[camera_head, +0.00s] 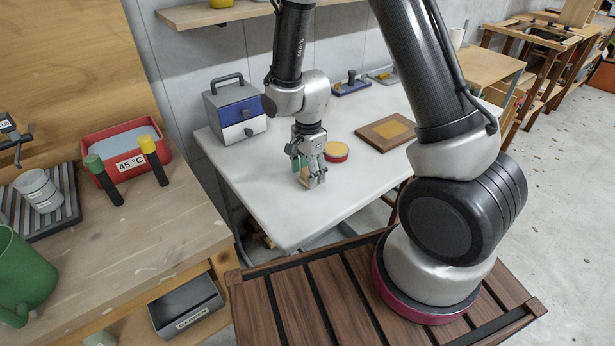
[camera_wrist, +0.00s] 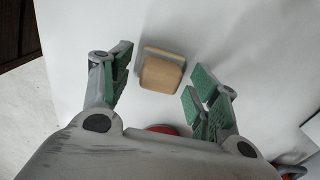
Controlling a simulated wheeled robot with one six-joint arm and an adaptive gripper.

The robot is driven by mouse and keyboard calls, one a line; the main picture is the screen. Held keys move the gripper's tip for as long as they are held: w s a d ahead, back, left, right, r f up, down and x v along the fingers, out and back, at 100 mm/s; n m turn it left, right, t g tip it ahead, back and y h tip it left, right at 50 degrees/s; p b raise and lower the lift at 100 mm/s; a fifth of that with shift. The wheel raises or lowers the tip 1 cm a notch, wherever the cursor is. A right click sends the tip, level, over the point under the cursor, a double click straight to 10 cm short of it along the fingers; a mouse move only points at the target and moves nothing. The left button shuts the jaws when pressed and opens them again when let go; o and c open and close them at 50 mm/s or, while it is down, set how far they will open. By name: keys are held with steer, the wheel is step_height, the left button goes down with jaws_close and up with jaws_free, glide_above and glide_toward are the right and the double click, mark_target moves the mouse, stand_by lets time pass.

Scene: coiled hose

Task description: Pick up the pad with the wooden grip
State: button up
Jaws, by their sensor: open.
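The pad with the wooden grip (camera_wrist: 162,72) lies on the white table. In the wrist view its light wooden block shows from above between my fingers, with clear space on both sides. Its underside is hidden. In the head view only a small tan part of the pad (camera_head: 304,174) shows, mostly covered by my gripper (camera_head: 312,180). My gripper points down just over the pad. It also shows in the wrist view (camera_wrist: 164,80), where its green-lined fingers stand apart with nothing held.
A red round tin with a yellow top (camera_head: 336,152) stands close behind my gripper. A wooden board with a yellow inset (camera_head: 388,131) lies to the right. A blue-grey box with a handle (camera_head: 236,110) stands at the left. The front of the white table (camera_head: 285,222) is clear.

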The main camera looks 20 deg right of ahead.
steer(key=shift+f, duration=0.1)
steer(key=shift+c, duration=0.4)
steer(key=c, duration=1)
step_height(320, 180, up, 10)
steer(key=shift+r, duration=0.1)
steer(key=shift+o, duration=1.3)
steer(key=shift+c, duration=0.9)
